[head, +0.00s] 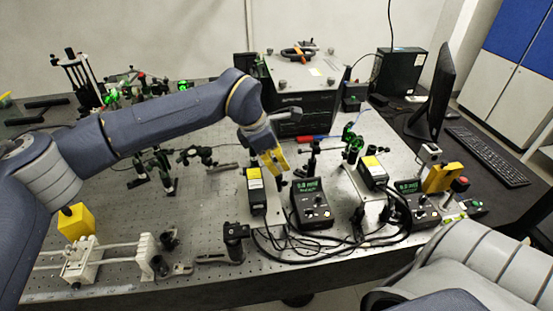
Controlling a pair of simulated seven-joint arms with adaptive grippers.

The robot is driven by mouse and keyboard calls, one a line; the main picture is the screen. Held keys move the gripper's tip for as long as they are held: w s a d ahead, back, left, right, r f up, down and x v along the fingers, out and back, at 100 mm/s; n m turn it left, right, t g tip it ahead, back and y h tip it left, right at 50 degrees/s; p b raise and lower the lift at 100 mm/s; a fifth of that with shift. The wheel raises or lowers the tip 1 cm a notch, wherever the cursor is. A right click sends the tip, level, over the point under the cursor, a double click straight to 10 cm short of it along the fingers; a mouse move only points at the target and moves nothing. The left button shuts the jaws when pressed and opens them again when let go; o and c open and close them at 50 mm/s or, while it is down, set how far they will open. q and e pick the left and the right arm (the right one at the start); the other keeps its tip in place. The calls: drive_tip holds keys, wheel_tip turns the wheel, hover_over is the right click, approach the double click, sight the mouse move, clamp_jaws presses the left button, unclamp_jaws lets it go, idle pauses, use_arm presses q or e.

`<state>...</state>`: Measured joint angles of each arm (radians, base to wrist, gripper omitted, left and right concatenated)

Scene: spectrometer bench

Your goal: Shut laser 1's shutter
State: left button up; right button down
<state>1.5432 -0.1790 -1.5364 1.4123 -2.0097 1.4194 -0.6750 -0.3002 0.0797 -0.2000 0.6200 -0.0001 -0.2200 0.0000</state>
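Two black laser heads with yellow labels sit on the bench, a left one (256,200) and a right one (372,171). I cannot read which is laser 1. A control box with a lit green display stands beside each, the left box (311,205) and the right box (416,209). My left gripper (281,172) has yellow fingers pointing down, just behind and right of the left laser head. Nothing shows held in it, but its finger gap is too small to judge. The shutters are too small to make out.
Black cables (320,249) loop in front of the lasers. Optic posts (145,170) and a large black instrument (303,97) stand behind. A monitor (432,95) and keyboard (487,155) are at right. A yellow block (76,222) is at left.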

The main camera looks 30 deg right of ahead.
use_arm(q)
clamp_jaws()
idle(0.3)
idle(0.3)
drive_tip(key=h, duration=0.1)
drive_tip(key=a+r+g+h, duration=0.1)
drive_tip(key=h, duration=0.1)
drive_tip(key=shift+w+r+g, duration=0.1)
drive_tip(key=shift+w+g, duration=0.05)
drive_tip(key=shift+g, duration=0.15)
drive_tip(key=h, duration=0.2)
drive_tip(key=a+h, duration=0.1)
drive_tip(key=shift+w+r+n+g, duration=0.2)
drive_tip(key=shift+r+n+g, duration=0.1)
drive_tip(key=shift+r+g, duration=0.1)
drive_tip(key=h, duration=0.1)
drive_tip(key=a+g+h, duration=0.1)
drive_tip(key=h, duration=0.1)
drive_tip(key=w+a+h, duration=0.1)
drive_tip(key=h, duration=0.1)
drive_tip(key=shift+r+n+g, duration=0.3)
drive_tip(key=shift+r+g, duration=0.1)
drive_tip(key=shift+a+h, duration=0.1)
drive_tip(key=shift+h, duration=0.3)
drive_tip(key=c, duration=0.7)
unclamp_jaws()
